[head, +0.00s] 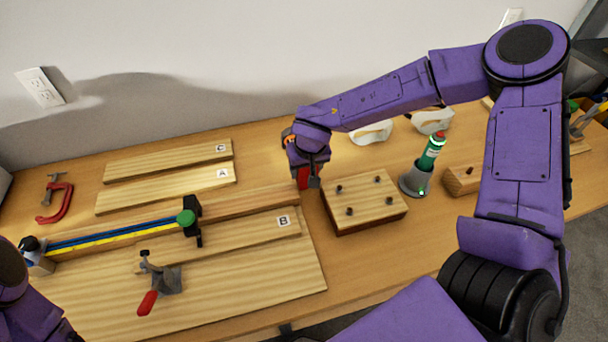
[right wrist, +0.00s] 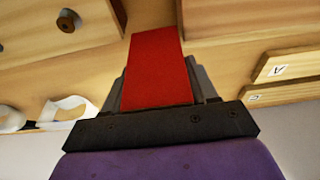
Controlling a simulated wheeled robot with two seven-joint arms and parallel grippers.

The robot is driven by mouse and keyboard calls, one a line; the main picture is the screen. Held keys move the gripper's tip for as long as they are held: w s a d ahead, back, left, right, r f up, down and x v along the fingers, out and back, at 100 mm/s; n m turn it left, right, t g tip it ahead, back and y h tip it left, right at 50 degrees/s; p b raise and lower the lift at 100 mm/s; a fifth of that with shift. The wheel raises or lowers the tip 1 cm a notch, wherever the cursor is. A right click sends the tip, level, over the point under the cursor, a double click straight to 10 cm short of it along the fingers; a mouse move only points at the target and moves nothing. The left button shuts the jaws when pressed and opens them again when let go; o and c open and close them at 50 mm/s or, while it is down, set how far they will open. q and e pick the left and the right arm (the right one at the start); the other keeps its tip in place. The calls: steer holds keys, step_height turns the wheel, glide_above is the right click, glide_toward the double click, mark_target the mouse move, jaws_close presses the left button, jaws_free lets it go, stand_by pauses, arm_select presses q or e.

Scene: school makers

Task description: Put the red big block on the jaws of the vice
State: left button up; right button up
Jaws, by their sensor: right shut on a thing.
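My right gripper (head: 307,182) is shut on the red big block (head: 303,177), just left of the wooden block with several pegs. In the right wrist view the red block (right wrist: 154,68) sticks out from between the dark fingers. In the head view the gripper hides most of it. I cannot tell for sure which thing is the vice. A clamp with blue and yellow bars and a green knob (head: 186,217) lies at the left, and a small clamp with a red handle (head: 148,302) stands in front of it. My left gripper is out of view.
The pegged wooden block (head: 365,203) is close on the right. A green bottle in a grey holder (head: 413,181) stands beyond it. Boards marked A (head: 150,194), B (head: 250,234) and C (head: 150,164) lie at the left. A red C-clamp (head: 57,205) lies far left.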

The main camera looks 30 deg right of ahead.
mark_target(305, 176)
steer(key=x, duration=0.4)
steer(key=shift+f, duration=0.15)
steer(key=shift+s, duration=0.15)
steer(key=o, duration=1.4)
steer(key=shift+f, duration=0.1)
